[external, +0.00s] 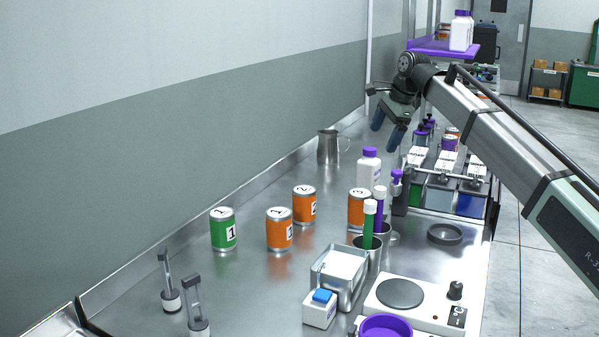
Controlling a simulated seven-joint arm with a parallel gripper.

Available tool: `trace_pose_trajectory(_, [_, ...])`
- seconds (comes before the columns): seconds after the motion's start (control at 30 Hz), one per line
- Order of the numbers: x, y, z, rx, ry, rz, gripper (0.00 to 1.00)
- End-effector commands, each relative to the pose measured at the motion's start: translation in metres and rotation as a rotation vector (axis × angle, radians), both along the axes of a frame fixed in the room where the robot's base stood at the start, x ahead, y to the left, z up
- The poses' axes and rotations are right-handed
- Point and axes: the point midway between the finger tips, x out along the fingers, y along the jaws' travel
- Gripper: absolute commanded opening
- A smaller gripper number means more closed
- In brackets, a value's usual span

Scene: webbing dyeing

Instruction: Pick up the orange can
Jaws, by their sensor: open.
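Several orange cans stand upright on the steel counter in the external view. My gripper (385,128) is open and empty. It hangs high above the far part of the counter, beyond the cans and apart from them.
A green can (223,230) stands left of the orange cans. A metal pitcher (328,148) and a white purple-capped bottle (369,172) stand behind. A hot plate (400,294), a metal tray (338,284) and a purple bowl (386,327) are in front. The counter's left middle is clear.

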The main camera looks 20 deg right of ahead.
Motion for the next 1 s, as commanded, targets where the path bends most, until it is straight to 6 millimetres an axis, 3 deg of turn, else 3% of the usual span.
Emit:
trace_pose_trajectory(0.03, [-0.010,0.022,-0.005,-0.016,0.060,-0.006,0.92])
trace_pose_trajectory(0.1, [-0.026,0.045,-0.012,-0.043,0.141,-0.030,0.92])
trace_pose_trajectory(0.33, [-0.063,0.089,-0.020,-0.122,0.307,-0.097,0.92])
trace_pose_trajectory(0.57, [-0.073,0.097,-0.032,-0.145,0.346,-0.119,0.92])
trace_pose_trajectory(1.0, [-0.072,0.097,-0.099,-0.143,0.343,-0.117,0.92])
